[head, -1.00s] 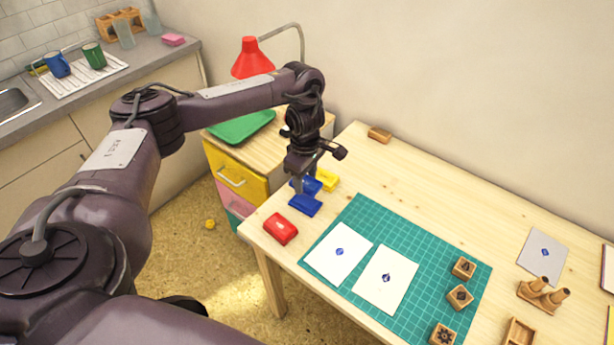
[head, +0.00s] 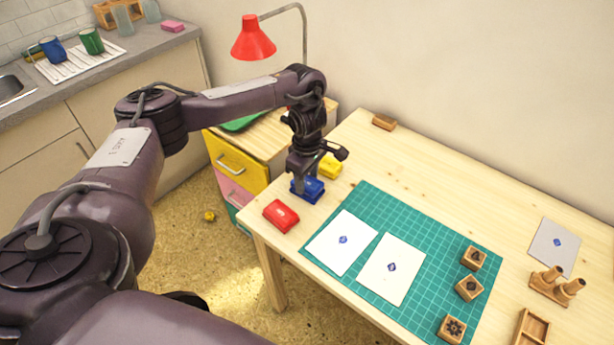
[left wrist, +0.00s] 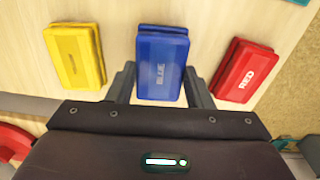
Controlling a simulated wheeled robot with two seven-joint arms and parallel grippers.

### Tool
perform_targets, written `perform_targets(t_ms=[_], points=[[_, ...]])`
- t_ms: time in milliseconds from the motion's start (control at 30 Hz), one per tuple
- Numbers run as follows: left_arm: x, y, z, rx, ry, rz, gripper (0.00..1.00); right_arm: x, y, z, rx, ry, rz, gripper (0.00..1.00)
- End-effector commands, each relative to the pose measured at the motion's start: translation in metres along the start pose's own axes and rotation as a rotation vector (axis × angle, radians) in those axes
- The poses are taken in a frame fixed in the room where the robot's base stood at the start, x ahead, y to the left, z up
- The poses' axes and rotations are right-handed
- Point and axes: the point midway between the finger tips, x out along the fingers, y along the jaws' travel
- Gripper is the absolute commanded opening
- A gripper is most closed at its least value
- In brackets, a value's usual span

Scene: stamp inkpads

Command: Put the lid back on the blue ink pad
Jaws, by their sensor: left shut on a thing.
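The blue ink pad (head: 308,190) stands near the table's left edge, between the red and yellow pads. Its blue lid (left wrist: 162,60), marked "BLUE", faces up in the left wrist view and lines up over the base. My left gripper (head: 305,184) is shut on the blue lid, with one finger at each long side. The lid appears to be on or just above the base; I cannot tell whether they touch all round. The gripper partly hides the pad in the head view. My right gripper is not in view.
The red ink pad (head: 281,215) and yellow ink pad (head: 329,167) sit closely on either side. A green cutting mat (head: 440,268) with white cards and wooden stamps lies to the right. A red lamp (head: 253,40) and drawer unit (head: 238,165) stand behind on the left.

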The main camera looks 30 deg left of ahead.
Motion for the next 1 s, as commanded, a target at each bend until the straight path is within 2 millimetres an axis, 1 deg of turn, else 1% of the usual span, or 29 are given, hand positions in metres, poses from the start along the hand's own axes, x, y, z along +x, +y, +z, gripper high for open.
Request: perform_targets(t_ms=[1000], points=[[0.0006,-0.0003,0.0001,0.001,0.0,0.0,0.22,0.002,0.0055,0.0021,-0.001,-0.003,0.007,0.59]])
